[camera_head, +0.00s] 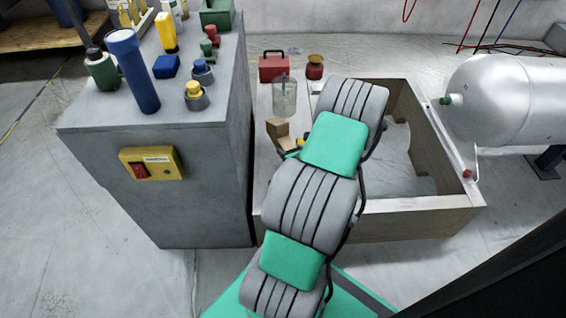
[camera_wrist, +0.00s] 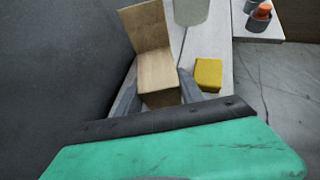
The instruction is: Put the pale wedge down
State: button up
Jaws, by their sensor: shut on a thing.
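My gripper (camera_wrist: 158,92) is shut on the pale wedge (camera_wrist: 158,72), a tan, wood-coloured piece between its two grey fingers in the wrist view. A flat tan face (camera_wrist: 145,26) rises behind it; I cannot tell whether it belongs to the wedge or to another piece. In the head view the tan wood (camera_head: 278,128) shows just left of my arm, over the pale board beside the grey cabinet. My arm hides most of the gripper there. I cannot tell whether the wedge touches the board.
A yellow block (camera_wrist: 208,73) lies just right of the gripper. A clear cylinder (camera_head: 284,98), a red box (camera_head: 273,68) and a red pot (camera_head: 315,70) stand farther back. The tall grey cabinet (camera_head: 200,180) is close on the left. A wooden-walled frame (camera_head: 410,220) lies right.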

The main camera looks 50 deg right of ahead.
jog(key=shift+w+a+f+b, duration=0.1)
jog(key=shift+w+f+b, duration=0.2)
jog(key=shift+w+f, duration=0.6)
notch_tip(320, 180, down, 4)
jog(key=b, duration=0.3)
jog(key=shift+w, duration=0.1)
jog(key=shift+r+p, duration=0.3)
jog(key=o, duration=1)
jog(key=shift+a+f, duration=0.1)
jog(key=shift+f, duration=0.15)
jog(key=shift+c, duration=0.2)
jog(key=o, duration=0.5)
jog(key=shift+c, duration=0.2)
jog(key=shift+r, duration=0.1)
jog(key=shift+r, duration=0.25)
jog(key=p+v, duration=0.4)
jog(key=v, duration=0.8)
jog(key=shift+f+p, duration=0.2)
jog(key=shift+p, duration=0.15)
